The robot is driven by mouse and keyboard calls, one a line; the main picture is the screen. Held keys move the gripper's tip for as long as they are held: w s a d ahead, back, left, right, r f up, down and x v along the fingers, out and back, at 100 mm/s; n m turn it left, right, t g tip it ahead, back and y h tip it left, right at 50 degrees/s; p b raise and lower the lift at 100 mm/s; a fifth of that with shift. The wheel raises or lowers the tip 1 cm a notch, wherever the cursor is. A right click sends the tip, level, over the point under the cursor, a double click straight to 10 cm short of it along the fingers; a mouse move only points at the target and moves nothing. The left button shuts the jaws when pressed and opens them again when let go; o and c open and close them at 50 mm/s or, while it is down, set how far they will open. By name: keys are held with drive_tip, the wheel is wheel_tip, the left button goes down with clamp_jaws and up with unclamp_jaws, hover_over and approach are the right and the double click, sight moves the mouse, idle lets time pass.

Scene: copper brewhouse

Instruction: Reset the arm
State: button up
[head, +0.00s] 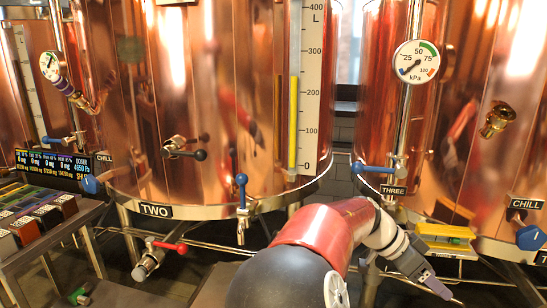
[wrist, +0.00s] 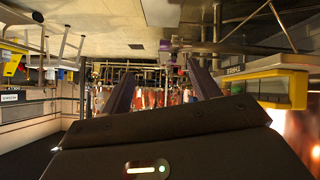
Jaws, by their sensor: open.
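My arm (head: 330,235) reaches out at the lower middle of the head view, in front of the copper tanks. My gripper (head: 445,293) points down and right at its end, below the tank marked THREE. In the wrist view my gripper (wrist: 160,92) shows two dark fingers standing well apart with nothing between them. It is open and empty. The wrist view looks tilted over, with pipes and frames beyond the fingers.
Tank TWO (head: 200,100) and tank THREE (head: 455,130) stand close behind the arm. A yellow tray (head: 445,232) sits near the gripper. Blue-handled valves (head: 241,190) and a red-handled valve (head: 170,246) stick out. A display (head: 55,162) and coloured blocks (head: 40,215) are at left.

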drive_tip(key=s+a+f+n+t+y, duration=0.2)
drive_tip(key=s+a+f+n+y, duration=0.35)
drive_tip(key=f+n+y, duration=0.2)
drive_tip(key=s+a+r+n+t+y, duration=0.2)
drive_tip(key=s+a+r+n+t, duration=0.4)
drive_tip(key=s+a+n, duration=0.4)
drive_tip(key=shift+s+a+r+n+t, duration=0.25)
drive_tip(key=shift+a+r+n+t, duration=0.15)
drive_tip(key=shift+a+r, duration=0.4)
